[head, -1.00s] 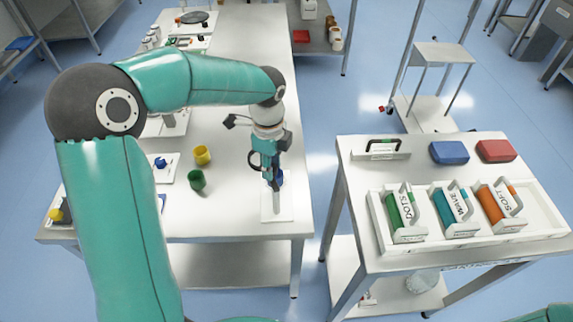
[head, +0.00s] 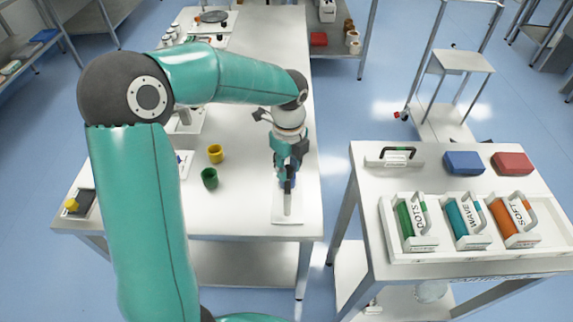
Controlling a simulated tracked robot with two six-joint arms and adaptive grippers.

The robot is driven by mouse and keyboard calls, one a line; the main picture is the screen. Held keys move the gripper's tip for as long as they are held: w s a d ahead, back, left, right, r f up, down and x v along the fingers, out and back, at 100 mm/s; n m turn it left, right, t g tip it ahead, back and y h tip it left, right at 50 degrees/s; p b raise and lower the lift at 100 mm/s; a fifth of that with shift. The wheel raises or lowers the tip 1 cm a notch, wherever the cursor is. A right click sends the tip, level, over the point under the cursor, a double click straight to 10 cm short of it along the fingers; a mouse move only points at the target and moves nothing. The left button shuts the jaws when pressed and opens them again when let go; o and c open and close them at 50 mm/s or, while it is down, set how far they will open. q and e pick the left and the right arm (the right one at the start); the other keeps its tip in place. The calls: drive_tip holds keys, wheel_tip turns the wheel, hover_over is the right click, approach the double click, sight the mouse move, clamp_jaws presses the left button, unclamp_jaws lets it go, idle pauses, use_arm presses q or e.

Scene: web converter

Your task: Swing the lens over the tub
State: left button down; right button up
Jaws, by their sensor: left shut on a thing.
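My left gripper (head: 288,184) points down over a white plate (head: 276,218) at the table's right front. It is shut on the lens part, a slim dark and grey bar (head: 288,204) that reaches toward the plate's front edge. The lens glass cannot be made out. A small blue tub (head: 294,180) shows partly behind the fingers, mostly hidden. I cannot tell whether the lens is over it or beside it. My right gripper is not in view.
A green cup (head: 209,179) and a yellow cup (head: 215,154) stand left of the plate.

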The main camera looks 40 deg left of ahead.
use_arm(q)
drive_tip(key=c, duration=1)
unclamp_jaws()
drive_tip(key=shift+w+r, duration=0.1)
drive_tip(key=shift+o, duration=0.9)
wheel_tip(320, 180, up, 12)
